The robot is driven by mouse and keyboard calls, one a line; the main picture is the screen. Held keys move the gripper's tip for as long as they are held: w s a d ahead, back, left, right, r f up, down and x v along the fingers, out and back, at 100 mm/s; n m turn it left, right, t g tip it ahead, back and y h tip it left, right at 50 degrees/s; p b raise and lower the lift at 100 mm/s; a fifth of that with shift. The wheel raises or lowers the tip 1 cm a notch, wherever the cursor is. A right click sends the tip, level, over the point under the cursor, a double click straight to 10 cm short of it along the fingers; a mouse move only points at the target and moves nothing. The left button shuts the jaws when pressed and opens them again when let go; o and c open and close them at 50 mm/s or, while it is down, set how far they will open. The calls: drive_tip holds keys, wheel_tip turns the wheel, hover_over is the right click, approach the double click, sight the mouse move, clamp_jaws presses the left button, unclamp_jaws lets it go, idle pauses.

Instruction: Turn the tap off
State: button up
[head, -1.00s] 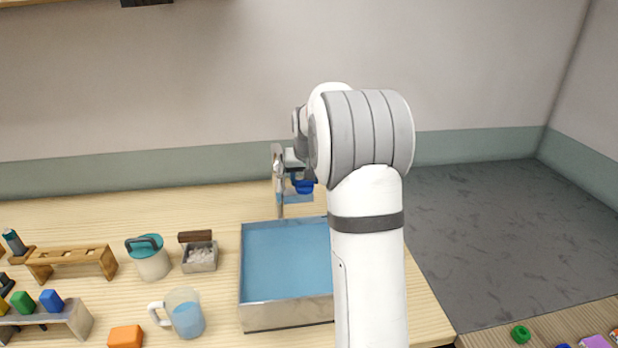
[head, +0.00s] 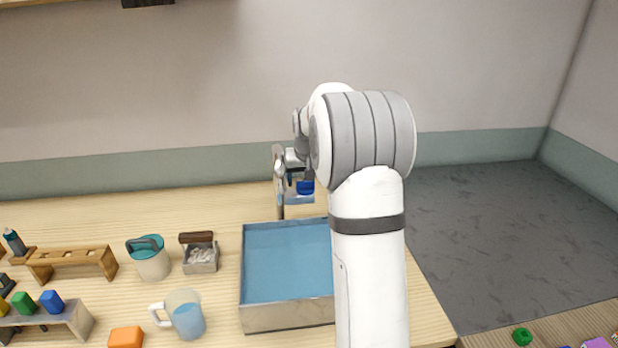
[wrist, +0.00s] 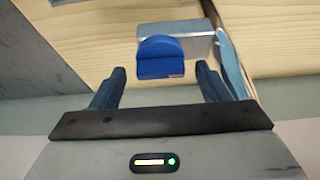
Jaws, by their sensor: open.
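The tap is a metal post with a spout (head: 280,195) at the back edge of the basin, partly hidden by my arm in the head view. Its blue handle (head: 305,187) shows beside the post. In the wrist view the blue handle (wrist: 160,57) lies ahead, between the lines of my two fingers, in front of the metal tap body (wrist: 190,40). My gripper (wrist: 162,72) is open, with a finger to either side of the handle and a gap on both sides. Whether water runs is not visible.
A metal basin (head: 285,318) with a blue inside stands below the tap. To its left are a measuring jug (head: 186,315), a teal-lidded pot (head: 150,260), a small tray (head: 201,258), an orange block (head: 126,338) and a wooden rack (head: 72,258). The back wall is close behind.

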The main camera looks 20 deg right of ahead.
drive_tip(key=d+v, duration=0.1)
drive_tip(key=v, duration=0.6)
drive_tip(key=shift+a+r+b, duration=0.4)
drive_tip(key=shift+a, duration=0.15)
drive_tip(key=shift+s, duration=0.1)
